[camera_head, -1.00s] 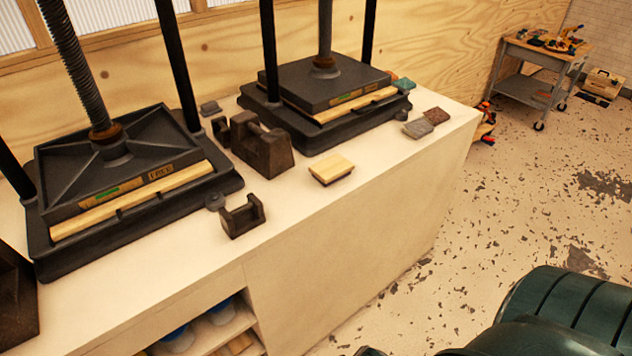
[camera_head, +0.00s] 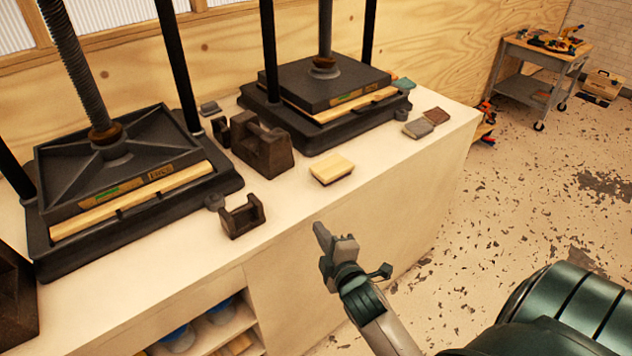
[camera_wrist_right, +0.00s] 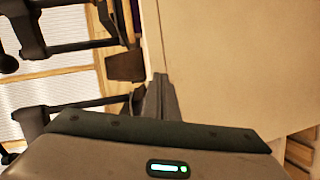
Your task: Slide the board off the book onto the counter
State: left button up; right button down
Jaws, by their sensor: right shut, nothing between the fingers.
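The pale wooden board (camera_head: 331,167) lies near the counter's front edge, in the middle of the head view. A thin dark strip shows under its near side; the book is mostly hidden beneath it. The counter (camera_head: 290,205) is pale wood. My right gripper (camera_head: 321,232) is shut and empty. It is in front of the counter's front edge, nearer to me than the board and apart from it. Its closed fingers also show in the wrist view (camera_wrist_right: 160,96), where I cannot make out the board. My left gripper is not in view.
Two black presses stand on the counter, one at left (camera_head: 120,185) and one behind the board (camera_head: 320,95). A dark notched block (camera_head: 262,148) and a smaller one (camera_head: 242,216) stand left of the board. Small flat pieces (camera_head: 418,128) lie to its right, with bare counter between.

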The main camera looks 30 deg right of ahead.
aim_at(316, 190)
jog(key=w+r+n, duration=0.1)
jog(key=w+r+n+t, duration=0.1)
jog(key=d+r+t, duration=0.1)
jog(key=r, duration=0.1)
jog(key=shift+w+d+n, duration=0.1)
jog(key=shift+w+n, duration=0.3)
jog(key=shift+w, duration=0.4)
jog(key=p+x, duration=0.1)
jog(key=x, duration=0.2)
jog(key=shift+d+r, duration=0.1)
jog(key=p+x, duration=0.1)
jog(key=x, duration=0.5)
jog(key=shift+p, duration=0.35)
jog(key=d+p, duration=0.1)
jog(key=d, duration=0.2)
jog(key=shift+w, duration=0.15)
jog(key=shift+d+p, duration=0.3)
jog(key=shift+d, duration=0.2)
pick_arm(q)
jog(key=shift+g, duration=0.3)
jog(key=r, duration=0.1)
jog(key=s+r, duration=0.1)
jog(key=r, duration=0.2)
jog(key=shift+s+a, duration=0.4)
